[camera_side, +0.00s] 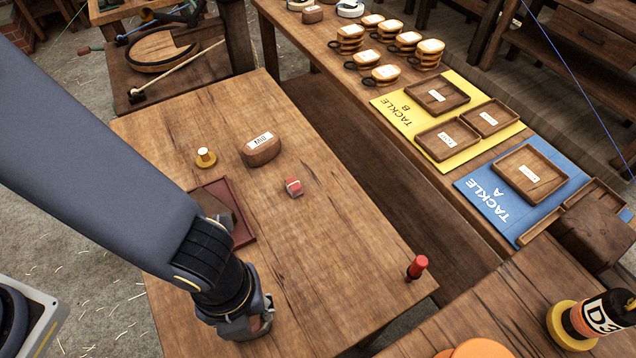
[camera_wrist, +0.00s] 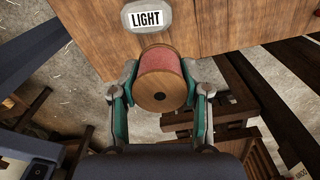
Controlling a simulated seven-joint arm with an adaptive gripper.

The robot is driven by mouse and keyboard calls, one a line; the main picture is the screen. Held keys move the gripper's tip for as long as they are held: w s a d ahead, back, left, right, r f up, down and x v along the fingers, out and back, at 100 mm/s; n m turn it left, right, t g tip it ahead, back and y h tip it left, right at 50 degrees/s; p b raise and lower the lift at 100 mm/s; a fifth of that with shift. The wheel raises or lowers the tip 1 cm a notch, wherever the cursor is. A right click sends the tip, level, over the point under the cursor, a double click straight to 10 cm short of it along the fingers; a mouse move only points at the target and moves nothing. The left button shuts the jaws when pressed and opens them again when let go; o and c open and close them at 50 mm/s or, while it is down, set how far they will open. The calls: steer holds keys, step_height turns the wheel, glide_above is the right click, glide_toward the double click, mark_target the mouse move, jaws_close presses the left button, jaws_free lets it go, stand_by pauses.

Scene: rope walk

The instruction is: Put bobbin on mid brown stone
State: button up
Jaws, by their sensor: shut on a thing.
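My gripper (camera_side: 250,320) is low over the near edge of the wooden table in the side view. In the wrist view its teal fingers (camera_wrist: 160,76) are shut on a bobbin (camera_wrist: 162,78) with wooden ends and reddish thread. The bobbin is hidden behind my gripper in the side view. The mid brown stone (camera_side: 260,150), a rounded brown block with a white label on top, sits farther back on the table, well apart from my gripper; its top is clear. A pale grey stone labelled LIGHT (camera_wrist: 148,16) lies just beyond the bobbin in the wrist view.
A yellow spool (camera_side: 205,158) stands left of the brown stone, and a small red-and-grey block (camera_side: 293,188) lies right of it. A dark red tray (camera_side: 243,233) is partly behind my arm. A red peg (camera_side: 417,267) stands near the right corner.

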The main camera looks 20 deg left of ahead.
steer(key=w+a+r+n, duration=0.3)
steer(key=w+a+n, duration=0.4)
steer(key=w+a, duration=0.45)
steer(key=w+a+r+n, duration=0.2)
steer(key=w+a+n, duration=0.6)
steer(key=w, duration=0.7)
steer(key=m, duration=0.1)
glide_above(250, 144)
steer(key=s, duration=0.1)
step_height(250, 144, down, 8)
steer(key=shift+s+a+f, duration=0.1)
steer(key=shift+s+f, duration=0.05)
steer(key=shift+f, duration=0.05)
steer(key=shift+w+f, duration=0.55)
steer(key=shift+f, duration=1.5)
steer(key=shift+f, duration=0.1)
